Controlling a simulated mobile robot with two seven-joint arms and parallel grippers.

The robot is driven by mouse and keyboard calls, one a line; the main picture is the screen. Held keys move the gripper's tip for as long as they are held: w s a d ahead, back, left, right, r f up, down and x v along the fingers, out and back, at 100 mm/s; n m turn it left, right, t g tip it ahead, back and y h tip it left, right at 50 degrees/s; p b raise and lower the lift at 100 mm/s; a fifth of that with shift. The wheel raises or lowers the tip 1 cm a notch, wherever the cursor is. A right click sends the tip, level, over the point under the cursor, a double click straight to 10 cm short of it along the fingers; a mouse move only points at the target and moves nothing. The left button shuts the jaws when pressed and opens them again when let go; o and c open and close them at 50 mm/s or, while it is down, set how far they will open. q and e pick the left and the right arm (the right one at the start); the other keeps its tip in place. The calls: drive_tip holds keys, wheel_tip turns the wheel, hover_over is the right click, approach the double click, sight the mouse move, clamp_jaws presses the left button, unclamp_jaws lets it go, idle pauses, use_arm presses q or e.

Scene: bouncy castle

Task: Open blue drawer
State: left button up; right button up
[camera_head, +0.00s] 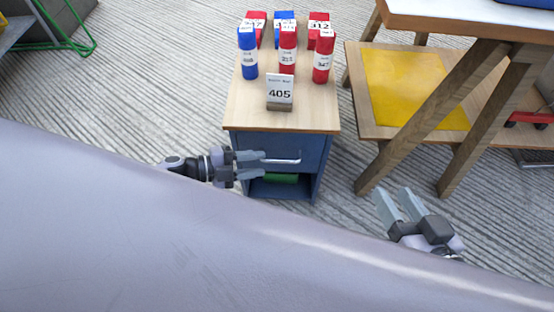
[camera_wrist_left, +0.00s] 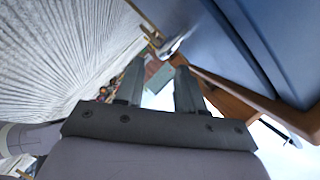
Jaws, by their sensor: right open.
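A blue cabinet with a light wooden top has a blue drawer front (camera_head: 310,149) on its upper part. The drawer looks shut. A silver bar handle (camera_head: 285,161) runs across it, and its metal also shows in the left wrist view (camera_wrist_left: 172,47). My left gripper (camera_head: 264,163) is at the handle's left end, its fingers apart. In the left wrist view my left gripper (camera_wrist_left: 158,76) has a clear gap between its fingers, with the handle metal just past the right fingertip. I cannot tell whether they touch. My right gripper (camera_head: 393,193) is open and empty, away to the right.
Several red and blue cylinders stand on the cabinet top (camera_head: 236,110), behind a sign (camera_head: 280,92) reading 405. A green object (camera_head: 280,178) lies in the open space under the drawer. A wooden trestle table (camera_head: 450,120) stands at the right. Striped floor is free at the left.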

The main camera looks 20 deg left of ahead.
sight(276, 161)
use_arm(q)
drive_tip(key=b+x, duration=0.1)
drive_tip(key=x, duration=0.5)
drive_tip(key=shift+b, duration=0.35)
clamp_jaws()
